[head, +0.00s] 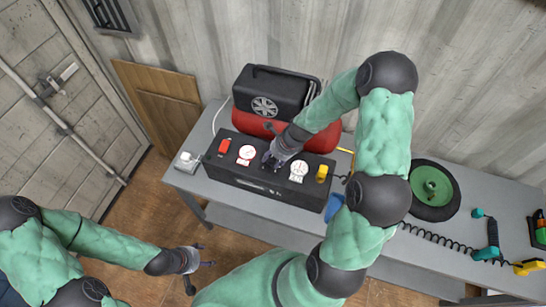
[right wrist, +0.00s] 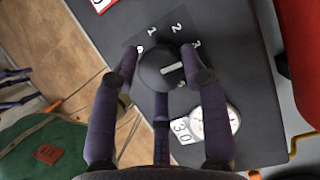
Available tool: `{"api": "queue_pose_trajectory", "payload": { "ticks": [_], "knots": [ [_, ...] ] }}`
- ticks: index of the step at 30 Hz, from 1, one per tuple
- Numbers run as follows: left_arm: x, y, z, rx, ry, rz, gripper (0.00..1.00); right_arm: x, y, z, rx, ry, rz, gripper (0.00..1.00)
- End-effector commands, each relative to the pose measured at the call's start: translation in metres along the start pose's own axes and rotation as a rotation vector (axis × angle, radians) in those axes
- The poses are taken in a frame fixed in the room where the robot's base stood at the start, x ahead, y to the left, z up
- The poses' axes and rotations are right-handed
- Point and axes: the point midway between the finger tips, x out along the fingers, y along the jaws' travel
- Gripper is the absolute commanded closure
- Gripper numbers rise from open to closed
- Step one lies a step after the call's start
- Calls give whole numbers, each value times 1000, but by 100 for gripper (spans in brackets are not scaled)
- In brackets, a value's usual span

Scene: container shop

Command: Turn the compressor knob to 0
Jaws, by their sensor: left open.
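The compressor knob (right wrist: 158,72) is round and black with a white line on top, in the right wrist view. White digits ring it; 1, 2 and 3 are readable at its far side. The line lies roughly crosswise, toward the right-hand digits; its exact setting is unclear. My right gripper (head: 270,161) is at the knob on the black panel box (head: 235,172). Its fingers (right wrist: 160,60) stand around the knob, close to its sides; I cannot tell if they touch. In the head view the gripper hides the knob. My left gripper (head: 204,262) is open and empty, away from the table.
Gauges (head: 246,153) flank the knob, with a red part (head: 224,146) and a yellow part (head: 322,173) farther out. A red and black compressor (head: 272,95) stands behind. A green wheel (head: 432,186) and tools lie right on the grey table (head: 222,205).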

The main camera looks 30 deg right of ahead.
Motion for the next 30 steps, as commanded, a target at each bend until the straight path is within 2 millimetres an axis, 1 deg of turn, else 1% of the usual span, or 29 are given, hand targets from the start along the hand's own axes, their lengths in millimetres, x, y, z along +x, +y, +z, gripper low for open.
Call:
{"api": "queue_pose_trajectory", "payload": {
  "ticks": [1,22,30],
  "knots": [
    [0,0,0,0,0,0,34,-1,-3,2,-1,-3,-7,88],
    [-1,0,0,0,0,0,34,-3,-7,4,-19,-6,-9,88],
    [-3,1,0,0,0,0,34,-4,-9,4,-79,-6,12,88]
  ]
}}
